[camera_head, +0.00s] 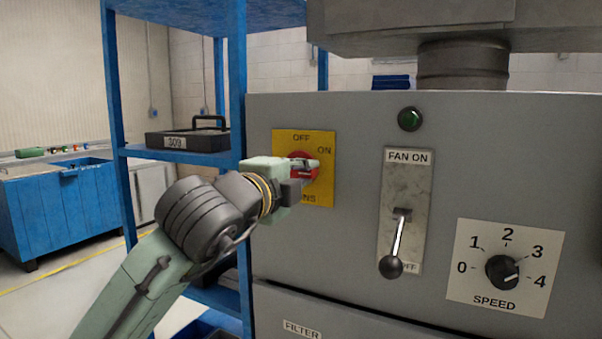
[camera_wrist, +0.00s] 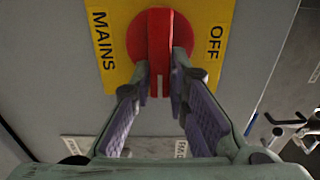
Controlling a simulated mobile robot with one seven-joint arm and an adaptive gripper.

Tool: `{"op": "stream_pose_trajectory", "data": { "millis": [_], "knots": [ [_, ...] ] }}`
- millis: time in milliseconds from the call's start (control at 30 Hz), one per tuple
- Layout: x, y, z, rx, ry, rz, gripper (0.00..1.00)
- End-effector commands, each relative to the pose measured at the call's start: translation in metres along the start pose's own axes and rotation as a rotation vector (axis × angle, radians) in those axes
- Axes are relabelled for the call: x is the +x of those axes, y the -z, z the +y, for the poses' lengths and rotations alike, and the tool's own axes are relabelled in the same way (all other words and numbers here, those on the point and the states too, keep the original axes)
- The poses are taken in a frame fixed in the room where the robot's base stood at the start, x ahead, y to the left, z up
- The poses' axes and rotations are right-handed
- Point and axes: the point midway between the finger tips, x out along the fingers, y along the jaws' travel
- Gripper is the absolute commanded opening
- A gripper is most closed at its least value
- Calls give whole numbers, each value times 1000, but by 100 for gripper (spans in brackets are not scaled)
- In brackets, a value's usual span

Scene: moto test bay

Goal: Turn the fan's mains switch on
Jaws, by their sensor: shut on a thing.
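The mains switch is a yellow plate (camera_head: 318,190) with a red rotary knob (camera_head: 299,156) on the grey fan cabinet. Its labels read OFF at the top, ON at the upper right and MAINS at the bottom, partly hidden. My gripper (camera_head: 303,170) reaches in from the left and covers part of the knob. In the wrist view, the gripper (camera_wrist: 164,78) has a finger on each side of the knob's raised red bar (camera_wrist: 159,45) and is shut on it. The bar runs level across the plate in the head view's sense, a pale mark at its right end.
Right of the plate, a fan lever (camera_head: 397,240) points down, under a FAN ON label. A green lamp (camera_head: 410,119) sits above it. The speed knob (camera_head: 501,269) points near 4. A blue shelf (camera_head: 237,100) holding a black case (camera_head: 188,140) stands to the left.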

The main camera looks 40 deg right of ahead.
Motion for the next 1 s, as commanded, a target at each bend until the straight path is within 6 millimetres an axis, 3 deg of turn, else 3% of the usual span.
{"op": "stream_pose_trajectory", "data": {
  "millis": [400,433,700,1000],
  "knots": [
    [0,0,1,8,-2,0,0],
    [0,0,1,8,-2,0,17],
    [0,0,0,7,-1,0,35],
    [-1,0,0,6,0,0,35]
  ]
}}
